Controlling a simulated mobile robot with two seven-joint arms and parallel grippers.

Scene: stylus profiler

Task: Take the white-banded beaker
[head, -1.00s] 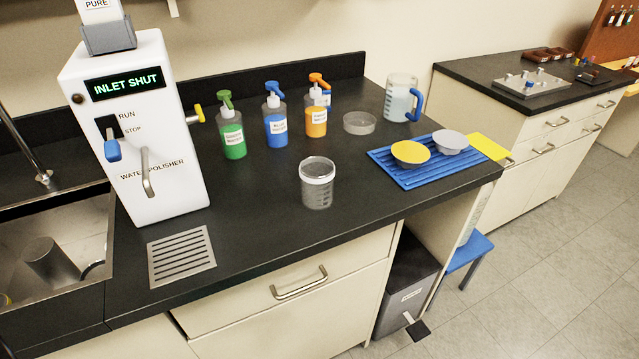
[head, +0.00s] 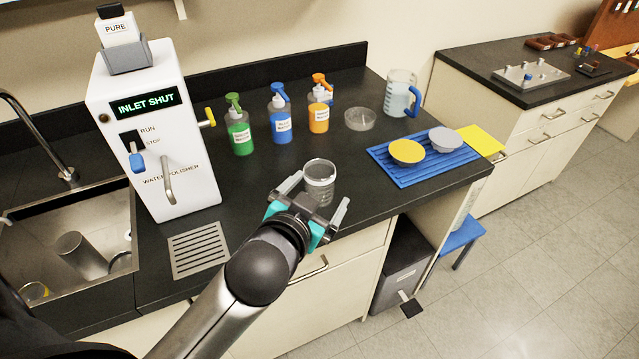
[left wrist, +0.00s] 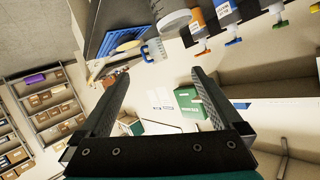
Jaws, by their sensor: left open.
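The white-banded beaker (head: 319,172) is a clear cup standing upright on the dark bench, near its front edge. It also shows at the top of the left wrist view (left wrist: 174,20), partly cut off by the frame. My left gripper (head: 319,194) is open, its two fingers pointing toward the beaker from the front. In the head view the fingers appear on either side of its lower part; I cannot tell whether they touch it. In the left wrist view the open jaws (left wrist: 160,73) are empty, with the beaker above them in the picture. My right gripper is not in view.
Green (head: 240,138), blue (head: 281,127) and orange (head: 319,117) pump bottles stand behind the beaker, with a shallow glass dish (head: 360,119). A blue rack (head: 436,168) and blue-handled jug (head: 399,96) are to the right. The water polisher (head: 184,128) and sink are left.

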